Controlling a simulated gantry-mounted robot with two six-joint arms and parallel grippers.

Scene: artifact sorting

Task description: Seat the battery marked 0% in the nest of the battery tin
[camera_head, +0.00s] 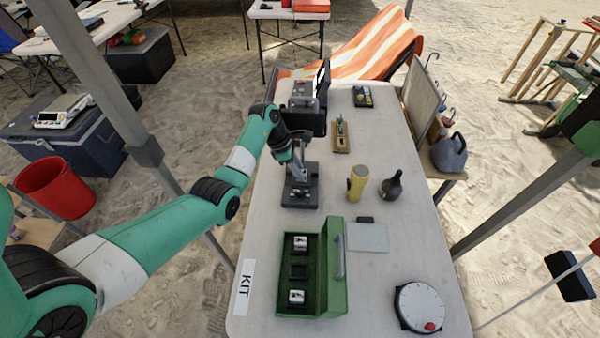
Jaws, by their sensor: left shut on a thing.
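The green battery tin (335,300) stands open near the front of the table, its lid raised on the right. Two pale batteries sit in it, a rear one (299,243) and a front one (296,297). Between them is an empty dark nest (298,271). I cannot read a 0% mark on either battery. My left gripper (298,165) is beyond the tin, at a grey and black stand-like device (300,196). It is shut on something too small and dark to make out. My right gripper is out of view.
A yellow cylinder (357,183) and a dark bottle (392,186) stand right of the device. A pale flat plate (367,238) lies beside the tin. A round white dial (419,307) is at front right. A wooden block (341,138) lies farther back.

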